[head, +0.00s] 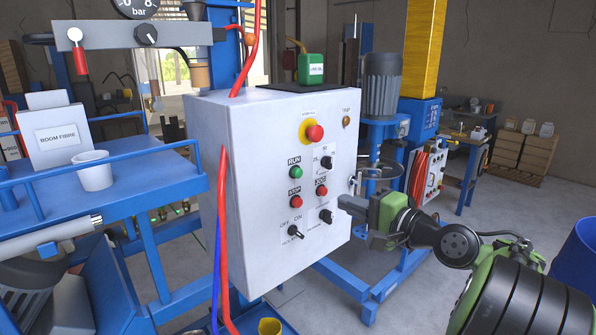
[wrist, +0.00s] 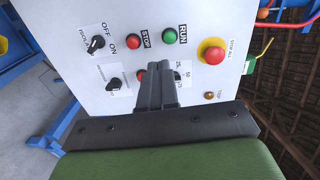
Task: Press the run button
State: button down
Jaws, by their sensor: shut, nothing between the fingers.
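The run button is a green round button (head: 296,172) under a RUN label on the front of a white control box (head: 215,185). It also shows in the wrist view (wrist: 170,36), beyond my fingertips. My gripper (head: 345,202) is shut and empty, to the right of the button and lower in the head view. In the wrist view the closed fingers (wrist: 155,75) point at the panel and cover part of its lower row. The head view shows my gripper beside the panel's right edge; I cannot tell the exact gap to the panel.
A red STOP button (head: 296,201) sits just below the green one, with a red JOG button (head: 321,191) beside it. A large red emergency button (head: 315,132) is above. Black knobs (head: 295,232) sit lower. Red hoses (head: 223,230) run along the box's left side.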

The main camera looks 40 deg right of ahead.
jog(key=s+d+r, duration=0.1)
jog(key=p, duration=0.2)
send_near(300, 174)
jog(key=shift+m+t, duration=0.3)
jog(key=w, duration=0.7)
jog(key=shift+a+f, duration=0.3)
